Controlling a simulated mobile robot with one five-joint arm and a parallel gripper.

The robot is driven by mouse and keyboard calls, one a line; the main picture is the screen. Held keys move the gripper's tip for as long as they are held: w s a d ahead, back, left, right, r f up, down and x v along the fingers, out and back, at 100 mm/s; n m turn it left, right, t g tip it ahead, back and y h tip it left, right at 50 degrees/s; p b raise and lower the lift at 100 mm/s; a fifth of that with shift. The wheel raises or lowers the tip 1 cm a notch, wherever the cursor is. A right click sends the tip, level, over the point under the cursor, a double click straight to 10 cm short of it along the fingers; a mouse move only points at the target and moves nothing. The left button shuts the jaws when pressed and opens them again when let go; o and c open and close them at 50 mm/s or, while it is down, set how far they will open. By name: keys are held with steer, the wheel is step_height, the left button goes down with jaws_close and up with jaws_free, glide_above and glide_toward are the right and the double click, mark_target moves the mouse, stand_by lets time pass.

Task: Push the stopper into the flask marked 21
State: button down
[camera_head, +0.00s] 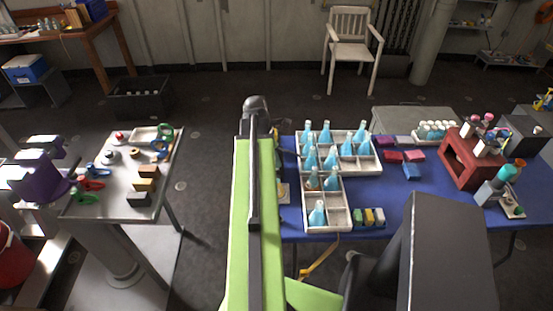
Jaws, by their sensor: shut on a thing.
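Several conical flasks with light-blue contents stand in a white compartment tray (337,218) on the blue-topped table. The rest, such as a flask (347,146), fill the far part. The marks are too small to read, so I cannot tell which flask is 21. I cannot make out the stopper. My green arm reaches forward left of the tray, ending in a dark joint; my gripper is not visible.
The blue table (400,205) also carries small coloured blocks (369,217), a dark red stand (470,158) and a white rack of bottles (435,131). A grey table (100,205) with tools stands left, across open floor. A white chair (350,45) stands behind.

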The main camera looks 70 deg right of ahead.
steer(key=shift+f+b, duration=1.75)
steer(key=shift+f, duration=0.1)
steer(key=shift+f, duration=0.1)
steer(key=shift+f+b, duration=0.2)
steer(key=shift+b, duration=0.1)
steer(key=shift+f+b, duration=0.75)
steer(key=shift+f+b, duration=0.45)
steer(key=shift+b, duration=0.05)
